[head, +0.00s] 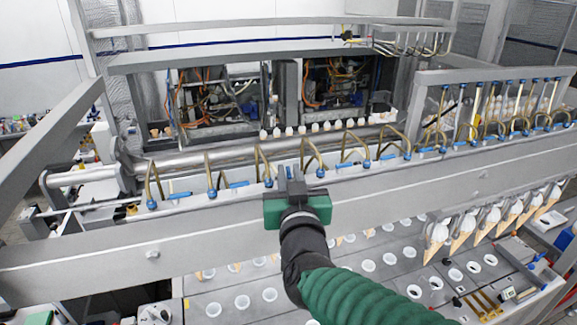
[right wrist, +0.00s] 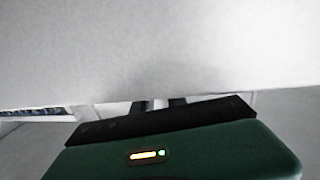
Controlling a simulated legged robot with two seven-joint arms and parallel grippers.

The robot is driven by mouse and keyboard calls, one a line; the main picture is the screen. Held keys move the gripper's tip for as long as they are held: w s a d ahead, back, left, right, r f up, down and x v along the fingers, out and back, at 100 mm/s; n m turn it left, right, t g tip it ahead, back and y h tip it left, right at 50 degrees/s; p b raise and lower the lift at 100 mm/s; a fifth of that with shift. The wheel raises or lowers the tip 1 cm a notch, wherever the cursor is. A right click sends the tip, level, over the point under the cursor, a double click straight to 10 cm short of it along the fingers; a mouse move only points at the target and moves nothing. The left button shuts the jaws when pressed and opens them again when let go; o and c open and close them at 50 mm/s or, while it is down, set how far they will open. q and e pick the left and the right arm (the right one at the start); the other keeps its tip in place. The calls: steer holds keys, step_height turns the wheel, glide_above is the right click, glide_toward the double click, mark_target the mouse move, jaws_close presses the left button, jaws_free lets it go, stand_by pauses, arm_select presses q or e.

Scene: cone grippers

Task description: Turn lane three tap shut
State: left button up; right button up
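A row of taps with blue fittings and bent brass tubes runs along the long grey beam in the head view. Counted from the left, the third tap (head: 268,182) stands just left of my right gripper (head: 290,172). The right gripper's green body is in front of the beam, its dark fingers reaching up to the beam's top edge by the tap row. In the right wrist view the two fingers (right wrist: 158,104) stand apart with a gap between them. Their tips are hidden behind the pale beam face, so contact with a tap lever cannot be seen. My left gripper is not in view.
The long grey beam (head: 100,250) crosses the whole front. Below it is a plate with rows of white-rimmed holes (head: 242,302). Filled cones (head: 462,232) hang at the right. A slanted grey frame bar (head: 50,140) stands at the left.

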steer(key=shift+w+a, duration=0.1)
steer(key=shift+w, duration=0.85)
steer(key=shift+s+a, duration=0.1)
jaws_close()
